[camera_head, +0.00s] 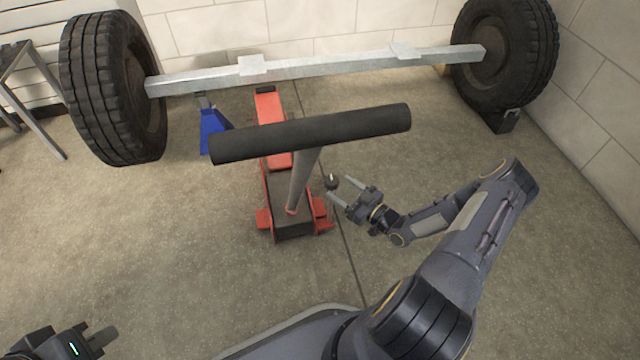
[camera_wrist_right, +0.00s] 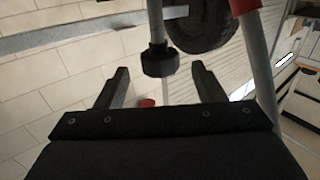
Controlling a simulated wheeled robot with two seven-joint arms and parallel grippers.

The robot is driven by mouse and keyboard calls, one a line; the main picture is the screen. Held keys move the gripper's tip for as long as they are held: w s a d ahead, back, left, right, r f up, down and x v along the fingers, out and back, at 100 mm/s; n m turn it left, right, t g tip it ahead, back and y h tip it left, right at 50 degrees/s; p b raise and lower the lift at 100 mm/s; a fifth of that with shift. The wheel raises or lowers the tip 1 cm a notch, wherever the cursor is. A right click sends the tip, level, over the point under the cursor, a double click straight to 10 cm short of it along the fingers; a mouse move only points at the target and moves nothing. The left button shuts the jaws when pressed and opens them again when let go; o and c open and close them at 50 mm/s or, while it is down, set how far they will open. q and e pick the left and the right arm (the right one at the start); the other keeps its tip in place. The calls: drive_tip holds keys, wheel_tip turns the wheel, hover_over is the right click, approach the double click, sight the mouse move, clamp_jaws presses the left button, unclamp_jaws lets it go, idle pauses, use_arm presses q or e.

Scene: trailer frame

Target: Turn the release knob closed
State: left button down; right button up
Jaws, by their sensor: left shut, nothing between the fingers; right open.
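The release knob (camera_head: 332,182) is a small dark knob at the right side of the red floor jack (camera_head: 272,113). In the right wrist view the black knob (camera_wrist_right: 160,62) sits on a grey rod, ahead of and between the spread fingers. My right gripper (camera_head: 341,188) is open beside the jack, its fingertips close to the knob; I cannot tell whether they touch it. My left gripper (camera_head: 104,337) is shut and empty at the lower left, far from the jack.
The jack's handle with its black crossbar (camera_head: 310,133) rises above the jack, left of my right gripper. Behind stands a grey axle beam (camera_head: 330,67) with tires (camera_head: 112,90) at its ends. A blue stand (camera_head: 212,130) is left of the jack. Floor at the right is clear.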

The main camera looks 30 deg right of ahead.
sight(327, 177)
drive_tip(key=b+x, duration=0.1)
drive_tip(key=x, duration=0.5)
drive_tip(key=shift+w+a+b, duration=0.1)
drive_tip(key=shift+w+b, duration=0.15)
drive_tip(key=shift+b, duration=0.15)
drive_tip(key=c, duration=1)
